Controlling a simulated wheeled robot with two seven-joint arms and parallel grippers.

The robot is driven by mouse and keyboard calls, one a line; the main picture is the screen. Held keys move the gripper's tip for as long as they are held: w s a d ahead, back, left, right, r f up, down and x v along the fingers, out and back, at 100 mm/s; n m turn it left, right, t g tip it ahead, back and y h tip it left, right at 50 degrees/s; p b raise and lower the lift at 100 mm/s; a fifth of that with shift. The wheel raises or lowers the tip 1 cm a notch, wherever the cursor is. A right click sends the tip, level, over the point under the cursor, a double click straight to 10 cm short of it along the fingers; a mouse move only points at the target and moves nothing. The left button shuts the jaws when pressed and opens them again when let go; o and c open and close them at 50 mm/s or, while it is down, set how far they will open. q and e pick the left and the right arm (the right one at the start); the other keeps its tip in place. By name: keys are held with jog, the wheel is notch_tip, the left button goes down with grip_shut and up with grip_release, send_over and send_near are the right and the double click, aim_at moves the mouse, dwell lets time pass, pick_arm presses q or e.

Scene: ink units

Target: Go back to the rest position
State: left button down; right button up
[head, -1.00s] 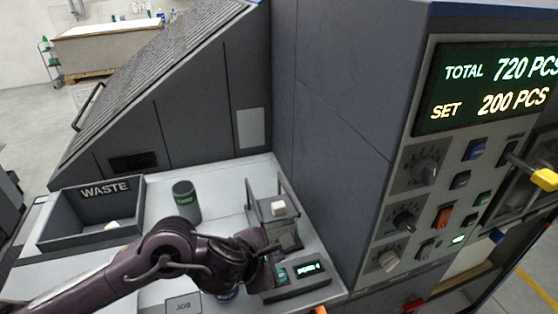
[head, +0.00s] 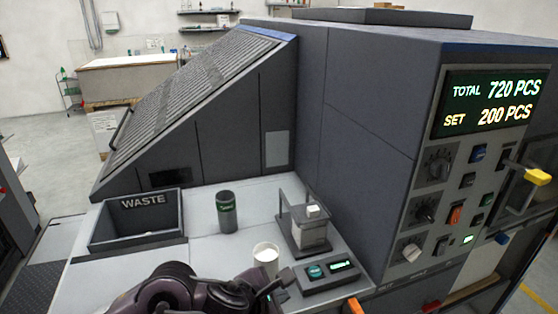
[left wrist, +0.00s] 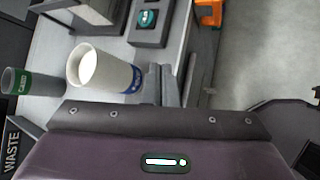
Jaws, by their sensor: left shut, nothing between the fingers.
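My left gripper (head: 272,287) is low in the head view, beside the small control box, with its purple wrist coming in from the bottom edge. Its fingers (left wrist: 163,84) also show in the left wrist view, shut and empty. A white cup (head: 266,257) with a blue band stands just behind the gripper. The cup (left wrist: 100,70) shows in the left wrist view left of the fingers, apart from them as far as I can tell. My right gripper is in no view.
The control box (head: 326,274) with a green button lies right of the cup, before a stand (head: 303,228) holding a white block. A dark canister (head: 227,212) and the WASTE bin (head: 180,212) stand left. A grey machine (head: 366,130) walls off the right.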

pick_arm(q)
jog(key=s+a+f+m+g+y, duration=0.25)
jog(key=s+a+f+m, duration=0.35)
jog(key=a+m, duration=0.5)
jog(key=s+a+f+m+g+y, duration=0.2)
jog(key=s+a+f+m+y, duration=0.15)
jog(key=s+a+m, duration=0.7)
notch_tip(320, 180, down, 28)
jog(key=d+m, duration=0.2)
jog(key=d, duration=0.1)
jog(key=s+a+f+g, duration=0.1)
jog(key=s+a+f, duration=0.1)
jog(key=s+f, duration=0.7)
jog(key=s+a+f+g, duration=0.1)
jog(key=s+a+f, duration=0.1)
jog(key=s+f, duration=0.8)
jog(key=shift+s+f, duration=0.25)
jog(key=shift+f, duration=0.15)
